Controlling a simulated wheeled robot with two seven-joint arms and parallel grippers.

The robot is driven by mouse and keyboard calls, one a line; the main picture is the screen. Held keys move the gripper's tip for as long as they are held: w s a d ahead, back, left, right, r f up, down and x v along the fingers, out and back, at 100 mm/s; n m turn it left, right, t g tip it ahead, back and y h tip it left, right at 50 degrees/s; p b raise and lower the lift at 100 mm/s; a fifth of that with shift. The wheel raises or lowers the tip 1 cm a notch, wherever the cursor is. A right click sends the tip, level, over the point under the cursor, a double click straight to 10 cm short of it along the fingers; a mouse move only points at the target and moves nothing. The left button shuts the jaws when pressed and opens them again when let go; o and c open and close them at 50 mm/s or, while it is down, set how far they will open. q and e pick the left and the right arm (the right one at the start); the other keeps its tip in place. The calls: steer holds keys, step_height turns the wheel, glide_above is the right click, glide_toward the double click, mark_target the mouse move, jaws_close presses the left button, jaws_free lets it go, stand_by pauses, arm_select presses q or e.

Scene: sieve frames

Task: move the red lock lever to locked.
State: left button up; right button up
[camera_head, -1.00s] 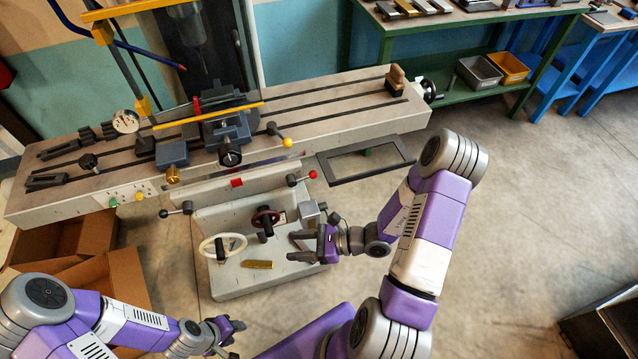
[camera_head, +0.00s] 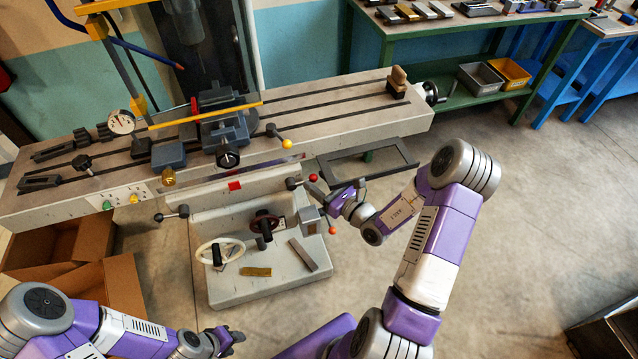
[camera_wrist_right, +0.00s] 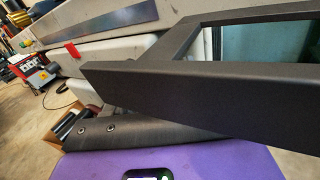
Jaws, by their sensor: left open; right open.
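A short dark lever with a red ball knob (camera_head: 313,177) sticks out to the right from the front of the machine, just below the table. It is likely the red lock lever; I cannot read its setting. My right gripper (camera_head: 338,186) is open, its fingers spread just right of and below the knob, apparently apart from it. In the right wrist view a dark finger (camera_wrist_right: 150,130) shows, and the knob does not. My left gripper (camera_head: 238,338) is low at the left, away from the machine; its fingers look close together in this view.
A dark rectangular frame (camera_head: 370,162) juts out right of the lever and crosses the right wrist view (camera_wrist_right: 160,92). A second red knob (camera_head: 332,229) sits on a crank below. A yellow-knobbed lever (camera_head: 287,143) is above. A white handwheel (camera_head: 220,252) is at lower left.

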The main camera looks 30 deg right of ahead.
steer(key=shift+r, duration=0.1)
jaws_close()
stand_by(0.3)
